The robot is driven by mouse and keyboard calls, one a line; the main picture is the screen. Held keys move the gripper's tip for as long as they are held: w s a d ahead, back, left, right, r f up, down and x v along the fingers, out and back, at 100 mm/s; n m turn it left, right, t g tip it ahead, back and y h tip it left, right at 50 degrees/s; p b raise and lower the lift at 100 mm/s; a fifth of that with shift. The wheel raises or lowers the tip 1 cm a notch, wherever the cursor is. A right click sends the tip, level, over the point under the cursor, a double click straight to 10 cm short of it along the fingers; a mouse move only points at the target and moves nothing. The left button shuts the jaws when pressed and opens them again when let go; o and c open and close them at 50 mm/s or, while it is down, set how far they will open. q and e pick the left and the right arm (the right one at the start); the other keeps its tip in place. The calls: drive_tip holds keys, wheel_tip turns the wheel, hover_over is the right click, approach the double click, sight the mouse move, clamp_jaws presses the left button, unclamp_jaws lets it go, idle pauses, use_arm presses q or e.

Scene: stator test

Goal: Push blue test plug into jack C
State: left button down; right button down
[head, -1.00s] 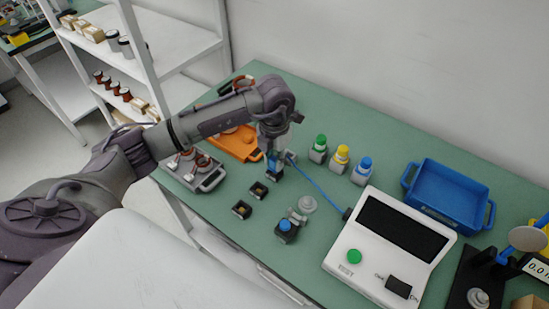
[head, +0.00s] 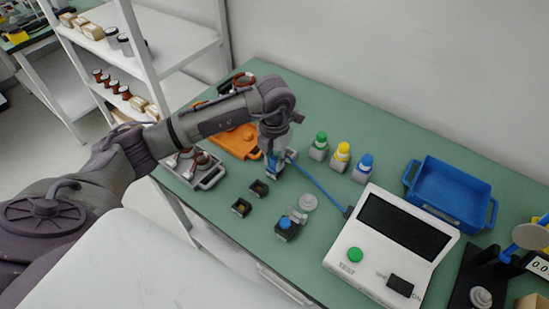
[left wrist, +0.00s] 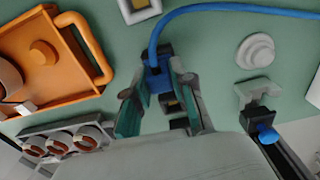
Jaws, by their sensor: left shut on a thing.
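My left gripper (head: 274,168) is shut on the blue test plug (left wrist: 158,76), which sits between its fingers in the left wrist view. A blue cable (head: 318,180) runs from the plug to the white tester (head: 350,262). In the head view the gripper is low over the green table, at the far end of a row of small dark jacks. Two jacks (head: 259,189) (head: 241,208) show clear of the gripper. No jack letter is readable, and the gripper hides whether the plug tip is inside a jack. My right gripper is not in view.
An orange tray (head: 228,148) and a grey tray with copper-wound stators (head: 210,181) lie left of the gripper. A clamp with a blue knob (head: 287,229) stands in front. Green, yellow and blue-topped pieces (head: 342,157) and a blue bin (head: 411,205) are at the right.

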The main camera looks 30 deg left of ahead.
use_arm(q)
drive_tip(key=c, duration=0.9)
unclamp_jaws()
wheel_tip(320, 180, up, 12)
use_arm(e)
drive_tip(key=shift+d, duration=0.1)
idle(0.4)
